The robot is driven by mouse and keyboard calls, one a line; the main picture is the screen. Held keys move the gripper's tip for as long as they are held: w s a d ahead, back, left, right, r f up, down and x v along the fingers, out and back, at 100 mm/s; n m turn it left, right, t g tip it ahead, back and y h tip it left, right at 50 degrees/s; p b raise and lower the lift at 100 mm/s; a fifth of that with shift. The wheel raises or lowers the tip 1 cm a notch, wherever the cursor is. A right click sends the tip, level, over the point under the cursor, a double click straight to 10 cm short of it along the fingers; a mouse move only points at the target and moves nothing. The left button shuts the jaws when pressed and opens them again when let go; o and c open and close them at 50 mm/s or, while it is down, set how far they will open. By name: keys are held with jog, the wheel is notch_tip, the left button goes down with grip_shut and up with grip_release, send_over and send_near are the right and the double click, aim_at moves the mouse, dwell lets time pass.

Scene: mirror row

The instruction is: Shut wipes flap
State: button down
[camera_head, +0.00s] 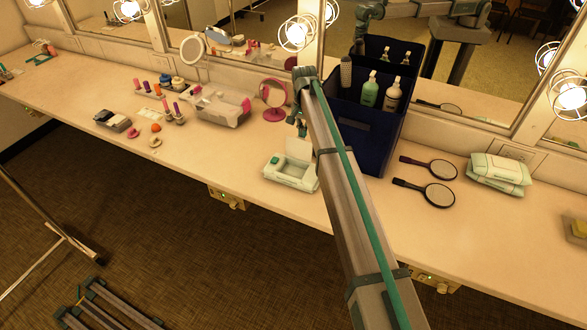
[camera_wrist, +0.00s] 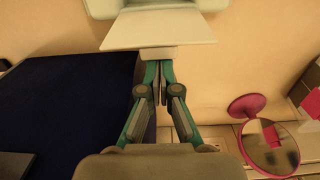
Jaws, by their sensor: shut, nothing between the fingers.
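A pale wipes box (camera_head: 291,175) sits near the front edge of the counter, left of the dark blue organizer. Its white flap (camera_head: 299,149) stands raised at the back of the box. In the wrist view the flap (camera_wrist: 160,29) is at the top, with part of the wipes box (camera_wrist: 155,5) beyond it. My gripper (camera_wrist: 159,62) is shut and empty, its fingertips close to the flap's edge. I cannot tell whether they touch. In the head view my gripper (camera_head: 300,122) is partly hidden by my arm, above and behind the flap.
The tall dark blue organizer (camera_head: 363,145) with bottles stands right beside my arm. A pink round mirror (camera_head: 274,95) stands to the left, near a makeup case (camera_head: 219,108). Two hand mirrors (camera_head: 437,193) and a soft pack (camera_head: 498,173) lie to the right.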

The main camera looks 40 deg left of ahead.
jog(key=shift+f+b, duration=0.35)
jog(key=shift+f, duration=1.1)
jog(key=shift+s+d, duration=0.1)
jog(key=shift+s, duration=0.1)
jog(key=shift+s+d+f, duration=0.25)
jog(key=shift+s+d, duration=0.2)
jog(key=shift+s, duration=1)
jog(key=shift+s+d+f, duration=0.25)
jog(key=shift+s+d, duration=0.2)
jog(key=shift+s, duration=1)
jog(key=shift+s+d+f, duration=0.25)
jog(key=shift+s+d, duration=0.2)
jog(key=shift+s, duration=1)
jog(key=shift+f+b, duration=0.4)
jog(key=shift+f, duration=0.9)
notch_tip(320, 180, up, 8)
jog(key=p, duration=0.3)
jog(key=shift+p, duration=0.3)
